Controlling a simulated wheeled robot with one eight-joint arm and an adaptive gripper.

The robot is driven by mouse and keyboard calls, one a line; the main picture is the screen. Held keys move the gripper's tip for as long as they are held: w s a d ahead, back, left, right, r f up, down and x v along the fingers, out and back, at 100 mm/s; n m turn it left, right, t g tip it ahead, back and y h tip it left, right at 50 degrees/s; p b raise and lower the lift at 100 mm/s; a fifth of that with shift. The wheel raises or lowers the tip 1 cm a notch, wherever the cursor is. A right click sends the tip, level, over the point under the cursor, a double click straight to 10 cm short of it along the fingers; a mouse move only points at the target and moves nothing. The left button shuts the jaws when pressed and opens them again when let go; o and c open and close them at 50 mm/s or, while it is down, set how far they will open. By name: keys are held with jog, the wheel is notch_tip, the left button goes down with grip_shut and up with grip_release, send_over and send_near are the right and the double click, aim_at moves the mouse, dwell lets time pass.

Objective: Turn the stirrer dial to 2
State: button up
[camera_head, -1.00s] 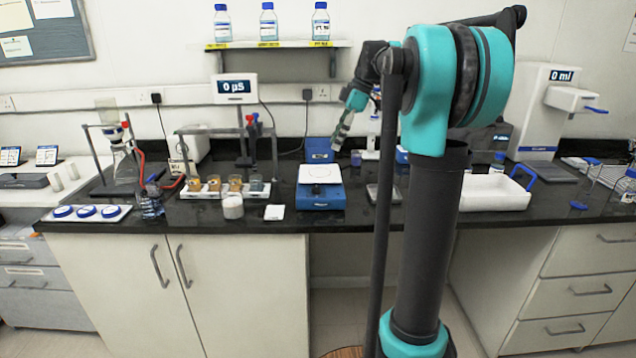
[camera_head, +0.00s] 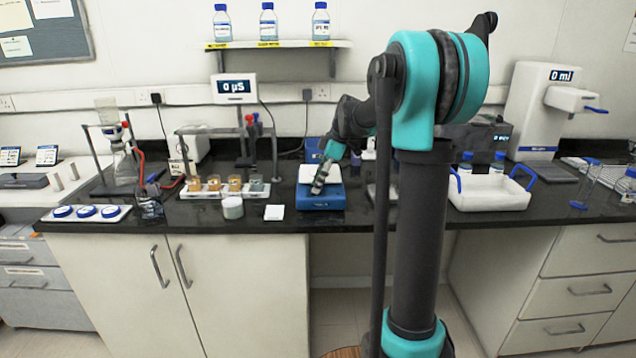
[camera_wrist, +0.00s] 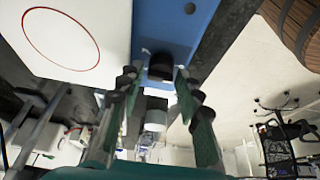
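The stirrer (camera_head: 335,203) is a blue box with a white top plate, standing on the black counter near its front edge. In the wrist view its white plate (camera_wrist: 65,38) with a red ring is at the upper left, beside its blue body (camera_wrist: 172,25). The black dial (camera_wrist: 160,66) sticks out from the blue body. My gripper (camera_head: 318,189) is low at the stirrer's front. In the wrist view my gripper (camera_wrist: 157,82) is open, with one green-backed finger on either side of the dial. I see gaps between dial and fingertips. The dial's setting is not readable.
A row of small beakers (camera_head: 235,184) and a white jar (camera_head: 232,208) stand to the left. A white tray with blue handles (camera_head: 492,192) is to the right. A small balance (camera_head: 382,193) is partly hidden behind my arm.

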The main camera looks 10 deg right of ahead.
jog(key=shift+c, duration=0.2)
grip_shut()
